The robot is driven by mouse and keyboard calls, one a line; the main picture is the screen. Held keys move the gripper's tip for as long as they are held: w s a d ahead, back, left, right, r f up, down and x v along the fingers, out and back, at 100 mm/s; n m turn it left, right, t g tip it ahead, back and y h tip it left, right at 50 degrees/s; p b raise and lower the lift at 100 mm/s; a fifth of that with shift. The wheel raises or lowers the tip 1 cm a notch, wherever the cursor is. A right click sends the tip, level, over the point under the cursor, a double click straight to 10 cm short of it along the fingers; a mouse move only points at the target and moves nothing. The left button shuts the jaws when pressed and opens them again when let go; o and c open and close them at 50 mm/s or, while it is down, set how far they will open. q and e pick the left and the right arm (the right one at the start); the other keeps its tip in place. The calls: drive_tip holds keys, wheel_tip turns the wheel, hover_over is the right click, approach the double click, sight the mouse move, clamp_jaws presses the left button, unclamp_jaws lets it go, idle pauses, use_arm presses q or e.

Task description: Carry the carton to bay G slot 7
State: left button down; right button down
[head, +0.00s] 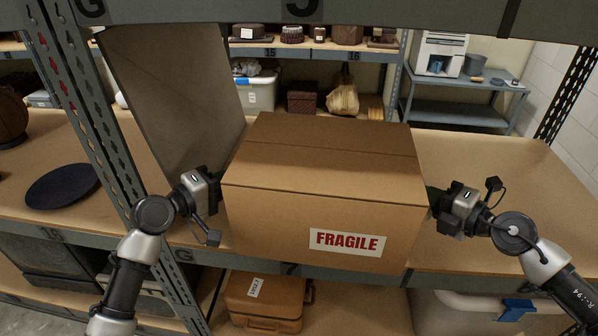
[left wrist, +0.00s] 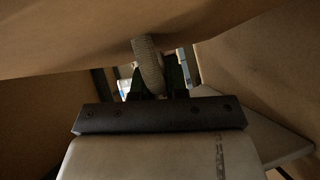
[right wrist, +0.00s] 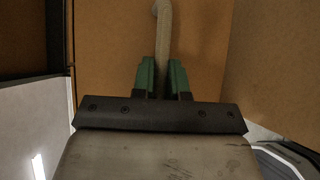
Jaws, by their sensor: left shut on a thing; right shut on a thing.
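The brown cardboard carton (head: 318,195) with a red FRAGILE label is level between my two grippers. It is over the shelf board (head: 490,215) whose front edge bears a "G" and a "7" (head: 291,269). The carton's lower front overlaps that edge; I cannot tell whether its bottom touches the board. My left gripper (head: 218,190) is shut on a pale handle at the carton's left side, seen in the left wrist view (left wrist: 150,65). My right gripper (head: 434,199) is shut on the handle at the right side, seen in the right wrist view (right wrist: 163,45).
A grey upright post (head: 110,150) and a leaning brown panel (head: 175,85) stand left of the carton. The board right of the carton is clear. A tan case (head: 263,302) and a lidded bin (head: 470,312) are below. A shelf beam (head: 400,12) crosses above.

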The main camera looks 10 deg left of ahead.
use_arm(q)
drive_tip(key=shift+a, duration=0.1)
